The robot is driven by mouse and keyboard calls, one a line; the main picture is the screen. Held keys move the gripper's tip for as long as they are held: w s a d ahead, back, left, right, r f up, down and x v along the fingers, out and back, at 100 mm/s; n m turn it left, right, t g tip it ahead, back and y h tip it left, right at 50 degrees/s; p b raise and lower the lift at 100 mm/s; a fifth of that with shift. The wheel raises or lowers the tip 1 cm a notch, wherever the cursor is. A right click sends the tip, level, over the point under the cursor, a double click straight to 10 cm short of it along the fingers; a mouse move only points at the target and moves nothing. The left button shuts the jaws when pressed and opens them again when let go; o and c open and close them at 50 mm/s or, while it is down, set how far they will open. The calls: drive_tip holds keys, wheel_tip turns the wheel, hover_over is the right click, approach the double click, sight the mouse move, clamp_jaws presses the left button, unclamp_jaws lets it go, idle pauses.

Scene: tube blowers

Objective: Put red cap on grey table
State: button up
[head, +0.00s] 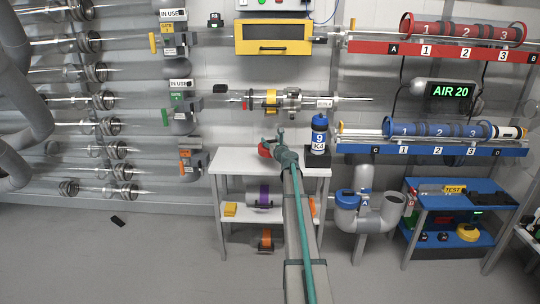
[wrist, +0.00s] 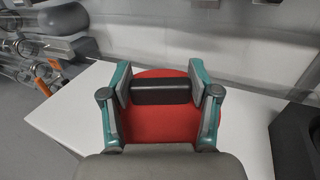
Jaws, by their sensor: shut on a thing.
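The red cap (wrist: 160,122) is round with a dark bar-shaped grip (wrist: 161,91) across its top. In the wrist view my gripper (wrist: 162,88) is shut on that bar, one finger at each end. The cap is low over the white-grey table top (wrist: 70,112); I cannot tell whether it touches it. In the head view the red cap (head: 265,149) shows at the left of my gripper (head: 274,146), over the back of the grey table (head: 232,160). My gripper hides part of the cap there.
A blue and white bottle (head: 319,134) marked 9 K4 stands on a black base at the table's right end. A yellow box (head: 273,38) and a horizontal pipe (head: 275,100) are on the wall behind. The table's left part is clear.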

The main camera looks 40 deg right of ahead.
drive_tip(key=shift+w+d+f+b, duration=0.2)
drive_tip(key=shift+w+d+f, duration=0.1)
drive_tip(key=shift+w+f, duration=0.25)
drive_tip(key=shift+w+d+f+b, duration=0.15)
drive_tip(key=shift+w+d+f, duration=0.15)
drive_tip(key=shift+f, duration=0.4)
drive_tip(key=f, duration=0.1)
drive_tip(key=w+f+b, duration=0.1)
drive_tip(key=f, duration=0.1)
drive_tip(key=shift+d+f, duration=0.2)
drive_tip(key=shift+f, duration=0.45)
drive_tip(key=shift+f+b, duration=0.15)
drive_tip(key=shift+b, duration=0.2)
drive_tip(key=o, duration=1.2)
